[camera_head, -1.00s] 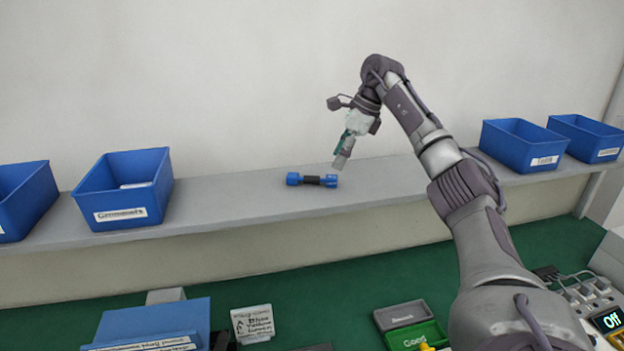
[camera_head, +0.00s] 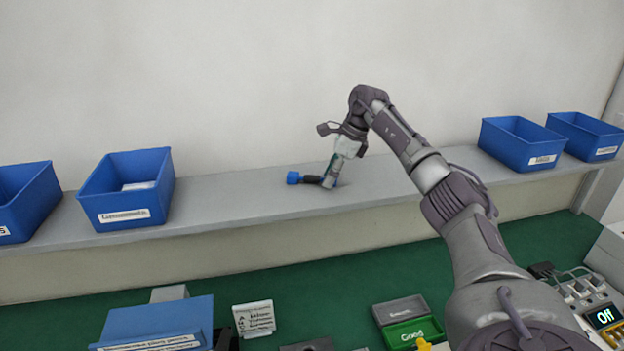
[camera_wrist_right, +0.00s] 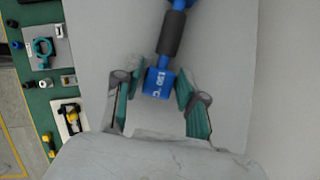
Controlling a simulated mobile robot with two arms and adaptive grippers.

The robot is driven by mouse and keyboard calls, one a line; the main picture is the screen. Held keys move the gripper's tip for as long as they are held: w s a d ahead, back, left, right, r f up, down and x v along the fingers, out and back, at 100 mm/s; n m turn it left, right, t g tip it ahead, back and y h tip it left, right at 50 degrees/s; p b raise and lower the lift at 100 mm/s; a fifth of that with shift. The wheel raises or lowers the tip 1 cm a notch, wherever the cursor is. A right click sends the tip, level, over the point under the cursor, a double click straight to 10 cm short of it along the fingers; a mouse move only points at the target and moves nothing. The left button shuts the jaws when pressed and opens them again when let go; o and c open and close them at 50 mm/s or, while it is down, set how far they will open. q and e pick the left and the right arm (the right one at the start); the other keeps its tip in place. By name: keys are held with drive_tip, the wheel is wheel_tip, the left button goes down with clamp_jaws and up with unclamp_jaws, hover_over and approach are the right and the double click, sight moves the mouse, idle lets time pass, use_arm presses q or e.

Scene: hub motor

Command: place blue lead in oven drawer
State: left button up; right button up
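The blue lead (camera_head: 294,178) lies on the grey shelf (camera_head: 240,196), with blue ends and a black middle. In the right wrist view its near blue end (camera_wrist_right: 159,83) carries a white "150°C" mark. My right gripper (camera_head: 329,182) is down at the lead's right end. In the right wrist view the right gripper (camera_wrist_right: 152,98) is open, with one finger on each side of the near blue end. There seem to be small gaps between fingers and lead. My left gripper is not in view. No oven drawer can be made out.
Blue bins stand on the shelf at left (camera_head: 126,190) and right (camera_head: 523,144). Below, the green bench holds a blue box (camera_head: 155,325), a white note card (camera_head: 254,319), a green "Good" tray (camera_head: 413,332) and a device reading "Off" (camera_head: 606,317). The shelf's middle is otherwise clear.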

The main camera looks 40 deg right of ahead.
clamp_jaws()
